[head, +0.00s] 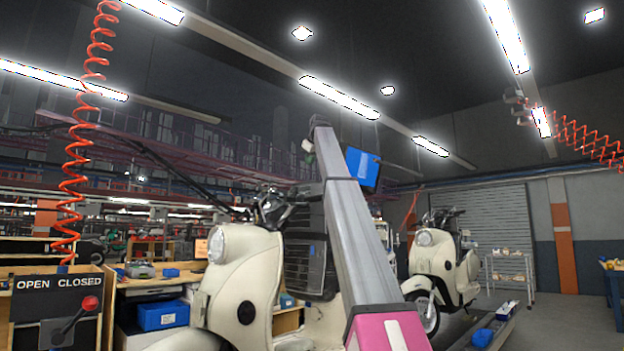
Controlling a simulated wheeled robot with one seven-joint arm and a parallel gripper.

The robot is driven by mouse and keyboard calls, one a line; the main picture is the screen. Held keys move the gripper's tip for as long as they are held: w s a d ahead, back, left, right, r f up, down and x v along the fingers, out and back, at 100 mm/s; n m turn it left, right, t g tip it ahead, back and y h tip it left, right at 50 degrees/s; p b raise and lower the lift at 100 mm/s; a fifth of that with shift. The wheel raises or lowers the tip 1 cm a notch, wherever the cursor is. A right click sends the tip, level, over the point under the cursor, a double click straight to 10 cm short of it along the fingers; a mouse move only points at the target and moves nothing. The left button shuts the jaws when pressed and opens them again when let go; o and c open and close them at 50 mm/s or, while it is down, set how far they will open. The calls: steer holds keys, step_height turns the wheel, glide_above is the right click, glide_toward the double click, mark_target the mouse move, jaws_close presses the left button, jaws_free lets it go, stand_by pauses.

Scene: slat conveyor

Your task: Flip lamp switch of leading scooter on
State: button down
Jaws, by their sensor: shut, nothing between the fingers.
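A cream scooter (246,267) stands close, left of centre, with its round headlamp (216,246) facing left. Its dark handlebar (275,209) is at the top; no lamp switch can be made out there. A second cream scooter (459,269) stands farther back on the right, with its headlamp (424,238) also facing left. From these frames I cannot tell whether either lamp is lit. My grey and pink arm rises across the middle and covers the rear of the near scooter. My gripper cannot be seen.
An OPEN CLOSED panel (57,306) with a red-knobbed lever stands at lower left. A red coiled hose (73,180) hangs above it. Behind are benches with a blue bin (163,315). A white rack (510,272) stands at right; the floor (562,325) there is clear.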

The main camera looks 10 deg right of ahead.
steer(key=x, duration=0.9)
steer(key=shift+a, duration=0.1)
steer(key=f, duration=0.2)
steer(key=d+f, duration=0.1)
steer(key=shift+w, duration=0.4)
steer(key=shift+w+d+f, duration=0.15)
steer(key=shift+d+f, duration=0.05)
steer(key=shift+f, duration=0.35)
steer(key=shift+w+d+f, duration=0.1)
steer(key=shift+d+f, duration=0.05)
steer(key=shift+w+d+f+m+g+y, duration=0.1)
steer(key=shift+d+f+m+g+y, duration=0.15)
steer(key=shift+m+y, duration=0.2)
steer(key=shift+d+f+m+g+y, duration=0.1)
steer(key=shift+f+m+g+y, duration=0.2)
steer(key=shift+g+y, duration=0.35)
steer(key=shift+f, duration=0.1)
